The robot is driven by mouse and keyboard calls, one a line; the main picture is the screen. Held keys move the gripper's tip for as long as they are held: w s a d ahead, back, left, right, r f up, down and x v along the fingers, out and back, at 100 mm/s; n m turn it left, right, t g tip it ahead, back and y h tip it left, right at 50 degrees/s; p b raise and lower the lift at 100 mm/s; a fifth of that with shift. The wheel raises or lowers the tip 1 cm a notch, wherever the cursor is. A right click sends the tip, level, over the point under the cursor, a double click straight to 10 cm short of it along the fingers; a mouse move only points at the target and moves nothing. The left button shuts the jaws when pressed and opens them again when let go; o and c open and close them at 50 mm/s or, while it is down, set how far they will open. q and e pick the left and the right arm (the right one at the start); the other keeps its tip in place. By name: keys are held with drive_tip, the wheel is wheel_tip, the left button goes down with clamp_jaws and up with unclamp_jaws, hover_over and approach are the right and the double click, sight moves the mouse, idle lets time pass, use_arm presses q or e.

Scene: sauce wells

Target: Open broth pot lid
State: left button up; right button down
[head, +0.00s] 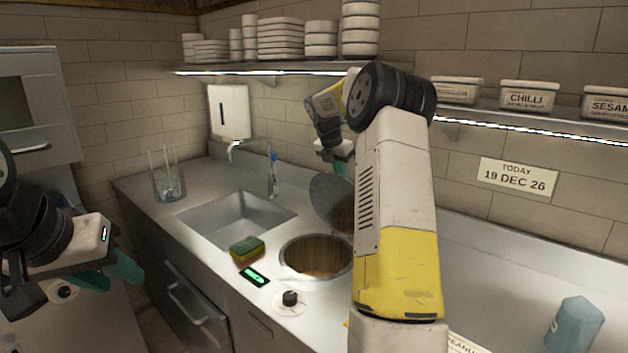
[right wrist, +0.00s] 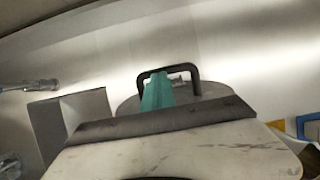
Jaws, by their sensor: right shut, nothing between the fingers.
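The broth pot (head: 316,262) is a round well sunk in the steel counter, with brownish broth inside. Its lid (head: 332,203) stands tilted up at the back of the well, partly hidden by my right arm. In the right wrist view the lid (right wrist: 128,108) shows with its black handle (right wrist: 197,78). My right gripper (right wrist: 158,92) is shut and empty, its teal fingers overlapping the handle in the picture; contact is unclear. It also shows above the lid in the head view (head: 341,166). My left gripper (head: 112,274) is open and empty at the left, away from the pot.
A sponge (head: 247,249) and a knob (head: 290,299) are near the well. A sink (head: 238,218) with a faucet (head: 272,175) lies left of it. A blue bottle (head: 575,325) is at the right. Shelves run above.

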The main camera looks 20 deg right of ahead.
drive_tip(key=w+d, duration=0.3)
drive_tip(key=d, duration=0.2)
drive_tip(key=shift+w+d+f, duration=0.15)
drive_tip(key=shift+d+f, duration=0.2)
drive_tip(key=shift+f, duration=0.05)
